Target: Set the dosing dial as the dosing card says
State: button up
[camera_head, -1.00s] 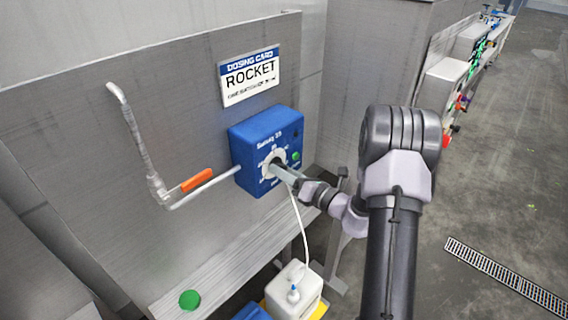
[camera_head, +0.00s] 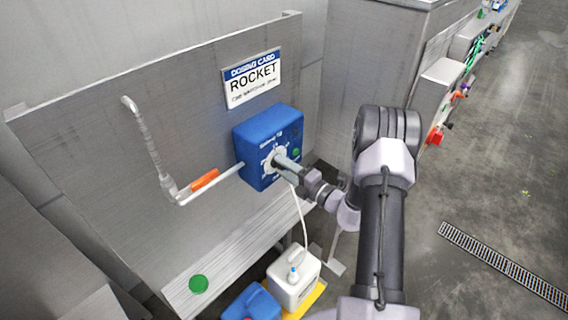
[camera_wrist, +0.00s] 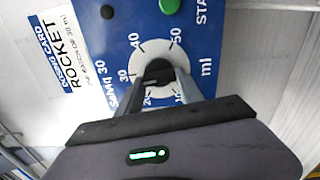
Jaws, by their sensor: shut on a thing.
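The dosing card (camera_head: 252,78) hangs on the grey panel above the blue dosing box (camera_head: 262,132). It reads ROCKET in large letters; the small line below is hard to read. It also shows sideways in the wrist view (camera_wrist: 52,50). The dosing dial (camera_wrist: 168,50) has a white face with marks including 20, 30, 40 and 50, and ml beside them. My gripper (camera_wrist: 160,84) is shut on the dial's black knob (camera_wrist: 158,70), one finger on each side. The fingers hide part of the knob, and I cannot tell exactly which mark it points to.
A green button (camera_wrist: 169,6) sits beside the dial on the box. A pipe with an orange handle (camera_head: 205,180) is left of the box. Floor at right is open.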

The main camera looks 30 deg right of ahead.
jog(key=shift+m+p, duration=0.35)
jog(key=shift+m, duration=0.35)
jog(key=o, duration=1.4)
jog(key=v, duration=1.7)
jog(key=shift+s+r+b, duration=0.1)
jog(key=shift+s+b, duration=0.15)
jog(key=shift+b, duration=0.1)
